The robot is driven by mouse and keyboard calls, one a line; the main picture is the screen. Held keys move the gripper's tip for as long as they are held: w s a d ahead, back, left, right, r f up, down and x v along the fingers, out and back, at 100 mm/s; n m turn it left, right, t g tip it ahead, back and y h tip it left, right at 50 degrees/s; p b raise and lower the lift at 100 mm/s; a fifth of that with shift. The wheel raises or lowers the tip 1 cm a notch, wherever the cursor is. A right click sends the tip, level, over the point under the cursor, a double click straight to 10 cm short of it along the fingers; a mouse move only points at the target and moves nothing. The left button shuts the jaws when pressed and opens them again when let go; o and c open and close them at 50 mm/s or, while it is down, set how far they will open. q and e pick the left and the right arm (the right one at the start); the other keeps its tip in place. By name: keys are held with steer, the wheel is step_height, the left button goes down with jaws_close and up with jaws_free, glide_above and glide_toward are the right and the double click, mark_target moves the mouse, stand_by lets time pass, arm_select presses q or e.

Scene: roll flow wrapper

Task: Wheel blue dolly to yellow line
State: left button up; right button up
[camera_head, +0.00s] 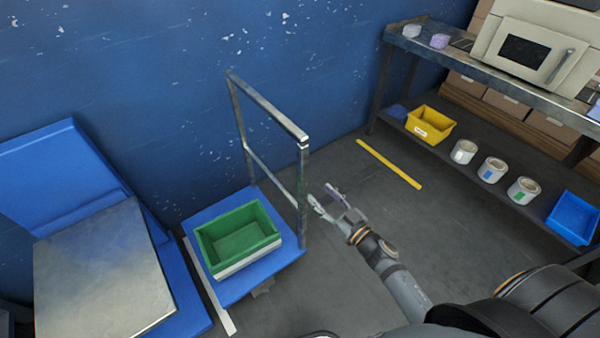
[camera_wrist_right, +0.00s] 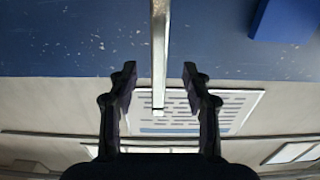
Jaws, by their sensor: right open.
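The blue dolly (camera_head: 288,257) stands left of centre on the dark floor, with an upright metal handle frame (camera_head: 268,108) on its side facing the yellow line. A green bin (camera_head: 236,234) rests on its deck. The yellow line (camera_head: 388,163) lies on the floor to the right of the dolly, near the blue wall. My right gripper (camera_head: 328,203) is open just right of the handle's near post. In the right wrist view, a metal bar (camera_wrist_right: 158,45) of the handle appears between the open fingers (camera_wrist_right: 160,80); contact cannot be told. My left gripper is not in view.
A blue unit with a metal top (camera_head: 100,275) stands left of the dolly, beside a white floor strip (camera_head: 210,285). A metal shelf bench (camera_head: 460,62) at right holds a yellow bin (camera_head: 430,125), several rolls and a blue bin (camera_head: 572,217). Floor between dolly and line looks clear.

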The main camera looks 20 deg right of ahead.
mark_target(305, 178)
steer(key=x, duration=0.3)
steer(key=shift+w+r, duration=0.15)
steer(key=shift+w, duration=0.1)
steer(key=x, duration=0.6)
steer(key=shift+f, duration=0.25)
steer(key=shift+w+a, duration=0.1)
steer(key=shift+w, duration=0.1)
steer(key=shift+c, duration=0.7)
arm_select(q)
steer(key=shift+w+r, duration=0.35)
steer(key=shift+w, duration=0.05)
arm_select(e)
jaws_close()
